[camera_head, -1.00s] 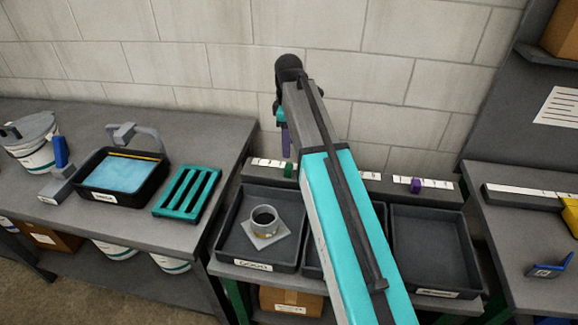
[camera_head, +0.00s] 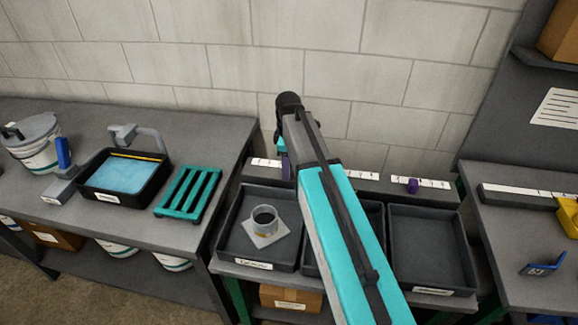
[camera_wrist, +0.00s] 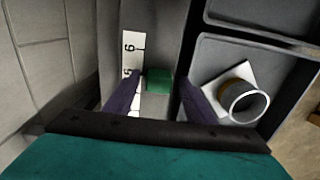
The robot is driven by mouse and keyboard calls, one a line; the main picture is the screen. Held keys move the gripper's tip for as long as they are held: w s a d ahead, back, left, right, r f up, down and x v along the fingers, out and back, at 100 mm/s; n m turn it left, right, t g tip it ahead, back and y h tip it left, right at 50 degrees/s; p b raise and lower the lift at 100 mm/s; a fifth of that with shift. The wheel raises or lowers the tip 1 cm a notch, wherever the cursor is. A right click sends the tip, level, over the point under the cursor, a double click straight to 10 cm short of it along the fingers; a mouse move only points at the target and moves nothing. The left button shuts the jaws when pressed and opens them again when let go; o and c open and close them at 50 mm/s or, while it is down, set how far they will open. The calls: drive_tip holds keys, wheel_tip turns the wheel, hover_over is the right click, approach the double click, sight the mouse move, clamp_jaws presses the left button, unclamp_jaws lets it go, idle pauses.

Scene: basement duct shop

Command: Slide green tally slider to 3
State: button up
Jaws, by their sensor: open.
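The green tally slider (camera_wrist: 158,79) is a small green block beside a white number strip (camera_wrist: 131,60) in the wrist view. The strip shows a numeral at the top and another partly covered one below. My gripper (camera_wrist: 162,82) is open, with one purple finger on each side of the slider; whether either touches it I cannot tell. In the head view my gripper (camera_head: 285,166) is down at the left strip (camera_head: 265,162), and the green slider is hidden there.
A purple slider (camera_head: 413,185) sits on the right strip (camera_head: 437,184). In front is a grey tray (camera_head: 229,235) holding a collared square plate (camera_head: 265,228). An empty tray (camera_head: 430,250) lies right. The block wall (camera_head: 190,50) stands close behind.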

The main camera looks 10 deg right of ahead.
sight(266, 173)
drive_tip(key=shift+f, duration=0.3)
clamp_jaws()
drive_tip(key=w+a, duration=0.1)
drive_tip(key=a, duration=0.1)
drive_tip(key=w+a, duration=0.1)
drive_tip(key=a, duration=0.2)
drive_tip(key=w+a, duration=0.1)
drive_tip(key=a, duration=0.1)
drive_tip(key=shift+a, duration=0.25)
unclamp_jaws()
